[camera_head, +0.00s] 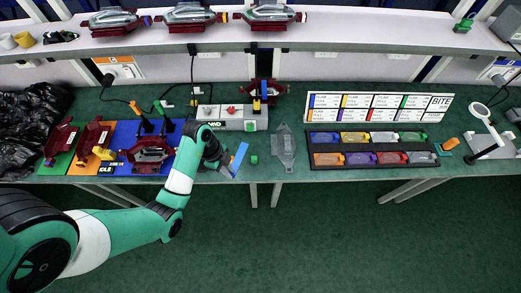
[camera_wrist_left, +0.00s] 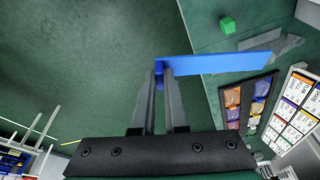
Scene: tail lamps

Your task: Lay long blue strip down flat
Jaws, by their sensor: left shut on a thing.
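The long blue strip (camera_head: 240,156) is in my left gripper (camera_head: 230,172), near the front edge of the green workbench. The wrist view shows the gripper (camera_wrist_left: 161,75) shut on one end of the strip (camera_wrist_left: 220,64). The rest of the strip sticks out to the right, past the fingers. In the head view the strip looks tilted, its free end up and to the right. I cannot tell whether it touches the bench. My right gripper is not in view.
Farther right is a dark tray (camera_head: 372,167) of coloured lamps below a labelled board (camera_head: 378,107). A grey station (camera_head: 228,125) stands behind. Some green bench near the block is bare.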

